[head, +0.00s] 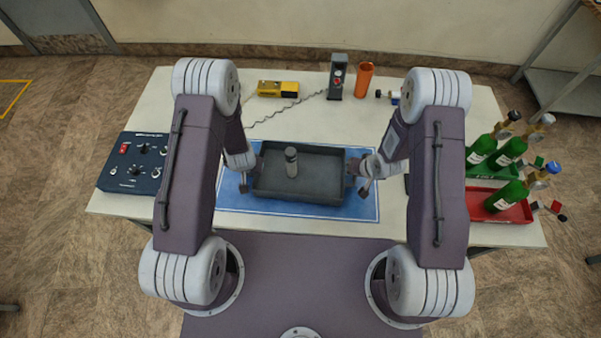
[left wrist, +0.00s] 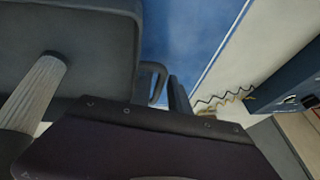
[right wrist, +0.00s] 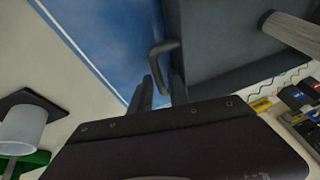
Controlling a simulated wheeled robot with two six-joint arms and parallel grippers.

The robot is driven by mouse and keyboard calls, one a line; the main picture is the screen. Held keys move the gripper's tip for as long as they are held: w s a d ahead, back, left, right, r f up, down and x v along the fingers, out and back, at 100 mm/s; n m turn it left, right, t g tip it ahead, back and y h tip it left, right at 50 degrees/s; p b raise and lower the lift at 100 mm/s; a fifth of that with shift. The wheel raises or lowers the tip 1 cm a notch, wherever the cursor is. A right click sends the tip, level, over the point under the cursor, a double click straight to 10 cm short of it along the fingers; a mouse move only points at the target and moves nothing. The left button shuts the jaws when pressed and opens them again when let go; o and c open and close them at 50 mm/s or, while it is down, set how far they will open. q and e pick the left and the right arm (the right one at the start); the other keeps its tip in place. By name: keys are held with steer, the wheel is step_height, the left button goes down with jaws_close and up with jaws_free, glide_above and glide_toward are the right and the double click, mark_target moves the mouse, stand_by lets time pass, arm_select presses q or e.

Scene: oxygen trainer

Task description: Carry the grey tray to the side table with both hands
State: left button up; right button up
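The grey tray (head: 325,168) lies on a blue mat (head: 300,208) in the middle of the table, with a grey cylinder (head: 291,165) standing in it. The tray has a loop handle at each end, seen in the left wrist view (left wrist: 157,72) and the right wrist view (right wrist: 162,52). My left gripper (head: 245,181) is at the left handle, its fingers apart; one finger is partly hidden. My right gripper (head: 361,182) is at the right handle, with a gap between its fingers. I cannot tell whether either gripper touches its handle.
A blue control box (head: 135,163) stands at the table's left. A yellow device (head: 278,88), grey meter (head: 338,78) and orange cup (head: 364,80) stand behind the tray. Green bottles (head: 508,153) stand at the right, some in a red tray (head: 510,212). A grey stand (head: 565,90) is at the far right.

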arm_select(q)
steer(key=shift+w+a+f, duration=0.1)
steer(key=shift+f, duration=0.3)
arm_select(e)
steer(key=shift+w+a+f, duration=0.1)
steer(key=shift+f, duration=0.3)
arm_select(q)
jaws_close()
arm_select(e)
jaws_close()
arm_select(q)
steer(key=shift+r, duration=0.1)
arm_select(e)
steer(key=shift+r, duration=0.1)
stand_by(0.4)
